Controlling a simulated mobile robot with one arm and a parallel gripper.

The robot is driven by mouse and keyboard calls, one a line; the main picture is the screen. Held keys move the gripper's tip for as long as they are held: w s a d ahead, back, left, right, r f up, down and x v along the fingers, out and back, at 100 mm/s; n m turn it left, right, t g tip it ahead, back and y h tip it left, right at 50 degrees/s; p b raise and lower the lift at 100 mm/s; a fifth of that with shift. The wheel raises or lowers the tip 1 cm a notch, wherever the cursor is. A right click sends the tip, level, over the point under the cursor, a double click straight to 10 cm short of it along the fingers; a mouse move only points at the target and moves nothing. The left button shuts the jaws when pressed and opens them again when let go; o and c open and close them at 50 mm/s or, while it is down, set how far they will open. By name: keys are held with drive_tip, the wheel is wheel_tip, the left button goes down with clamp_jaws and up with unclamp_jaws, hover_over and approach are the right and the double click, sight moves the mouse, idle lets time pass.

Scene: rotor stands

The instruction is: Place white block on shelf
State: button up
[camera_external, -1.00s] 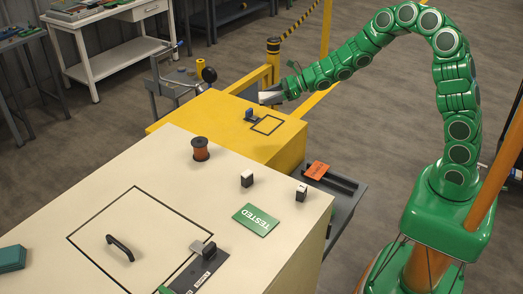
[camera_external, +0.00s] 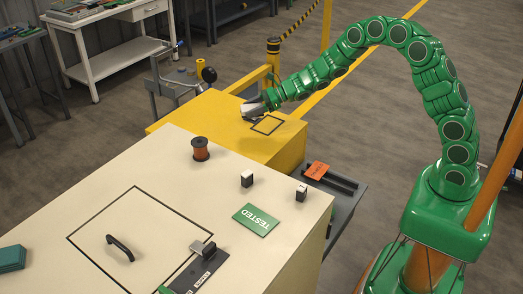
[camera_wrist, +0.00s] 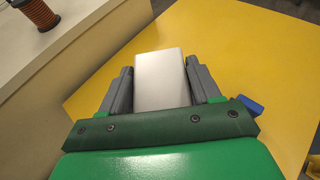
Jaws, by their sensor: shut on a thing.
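The white block (camera_wrist: 162,82) is a pale flat-faced piece between the two grey fingers of my gripper (camera_wrist: 160,70) in the wrist view. The fingers are shut on its sides, and its far end sticks out past them. I cannot tell whether the block touches that top. Which surface is the shelf is not clear from the pictures.
A black square outline (camera_external: 267,125) lies on the yellow top beside my gripper. A blue piece (camera_wrist: 249,105) shows right of my gripper. The cream cabinet (camera_external: 150,160) nearby carries a copper spool (camera_external: 200,149), small blocks (camera_external: 247,178) and a green sign (camera_external: 256,219).

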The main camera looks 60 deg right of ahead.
hover_over(238, 130)
drive_tip(key=shift+f, duration=3.35)
drive_tip(key=shift+a+f, duration=0.15)
drive_tip(key=shift+f, duration=1.4)
drive_tip(key=shift+f, duration=0.15)
drive_tip(key=o, duration=1.2)
